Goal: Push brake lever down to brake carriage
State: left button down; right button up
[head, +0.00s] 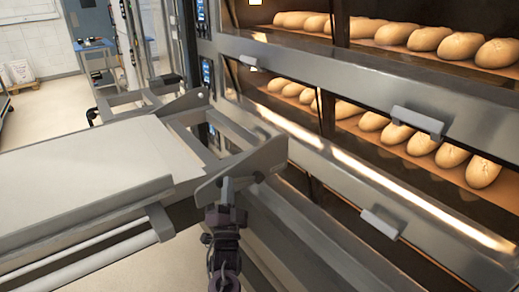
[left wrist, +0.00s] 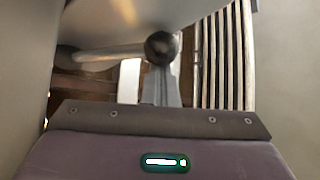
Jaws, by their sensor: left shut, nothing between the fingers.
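The brake lever (left wrist: 100,52) shows in the left wrist view as a grey bar ending in a round black knob (left wrist: 161,47). In the head view a small dark knob (head: 258,177) shows at the near corner of the carriage (head: 80,180), beside its grey end plate. My left gripper (head: 226,187) is upright at this corner, just left of the knob. In the left wrist view its fingers (left wrist: 160,80) are shut and empty, with their tips at the knob. I cannot tell whether they touch it. My right gripper is not in view.
The deck oven fills the right side, with bread loaves (head: 452,155) behind its glass doors and protruding handles (head: 417,122). The carriage's flat loading surface and rails extend left. A blue table (head: 97,52) stands far back, with open floor (head: 45,110) nearby.

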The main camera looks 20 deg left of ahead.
pick_arm(q)
jog(key=shift+f, duration=0.1)
jog(key=b+v, duration=0.2)
jog(key=v, duration=0.5)
jog(key=shift+s, duration=0.35)
jog(key=shift+f, duration=0.15)
